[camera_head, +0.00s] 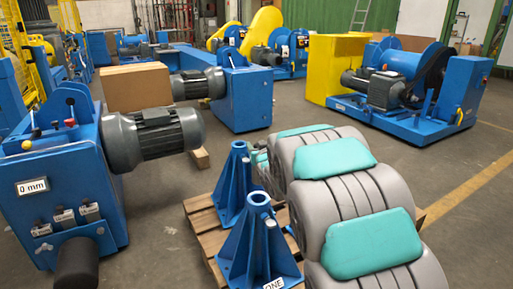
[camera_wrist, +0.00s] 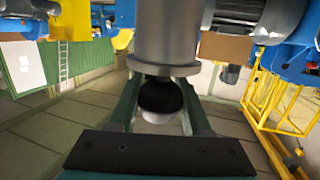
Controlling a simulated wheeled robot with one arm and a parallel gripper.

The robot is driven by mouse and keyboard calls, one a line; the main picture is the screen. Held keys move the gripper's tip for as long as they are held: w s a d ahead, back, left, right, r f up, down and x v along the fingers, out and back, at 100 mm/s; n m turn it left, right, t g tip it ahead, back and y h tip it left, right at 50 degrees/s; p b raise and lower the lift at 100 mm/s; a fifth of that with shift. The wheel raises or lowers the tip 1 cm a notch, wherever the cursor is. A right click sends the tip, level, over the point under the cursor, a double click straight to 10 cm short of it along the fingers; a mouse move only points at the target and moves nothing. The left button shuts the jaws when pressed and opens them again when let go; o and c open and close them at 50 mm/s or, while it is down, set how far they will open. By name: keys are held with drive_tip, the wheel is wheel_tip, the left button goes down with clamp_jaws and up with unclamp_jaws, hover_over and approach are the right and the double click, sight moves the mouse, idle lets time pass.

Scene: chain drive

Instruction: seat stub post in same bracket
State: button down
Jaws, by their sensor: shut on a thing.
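My gripper (camera_wrist: 162,84) shows only in the wrist view, its two dark green fingers shut around the lower end of a grey cylindrical post (camera_wrist: 166,35). The post has a wider collar, with a black rounded part and a pale end below it, between the fingers. I take this as the stub post. In the head view, two blue brackets, a near one (camera_head: 258,245) and a far one (camera_head: 234,185), stand on a wooden pallet. Each has an upright tube on top with a round opening. The near one carries a label, partly cut off, ending in "ONE". Which bracket is meant cannot be told.
My grey and teal arm covers the pallet's right side. Left stands a blue machine (camera_head: 60,185) with a "0 mm" label, levers and a grey motor (camera_head: 152,138). A cardboard box (camera_head: 137,88) and a blue-yellow machine (camera_head: 405,85) stand behind.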

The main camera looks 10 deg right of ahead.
drive_tip(key=shift+f+b, duration=1.35)
drive_tip(key=shift+f, duration=1.4)
drive_tip(key=shift+b, duration=0.6)
